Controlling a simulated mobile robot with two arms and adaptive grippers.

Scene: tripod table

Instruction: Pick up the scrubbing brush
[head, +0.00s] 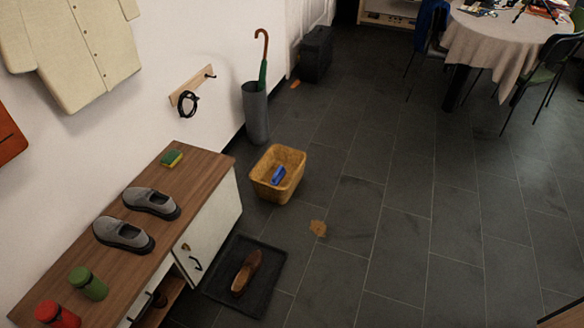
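A small blue object (278,175), which looks like the scrubbing brush, lies inside a yellow-brown basket (290,158) on the floor. It is too small to make out bristles. The basket stands to the right of the shoe cabinet and its top is open. Neither of my grippers shows in the head view.
A wooden-topped cabinet (208,163) at left bears grey shoes (124,235), a green-yellow sponge (171,158) and red and green containers. A brown shoe (246,271) lies on a dark mat (271,285). An umbrella stand (256,115) is behind the basket. Open tiled floor lies right.

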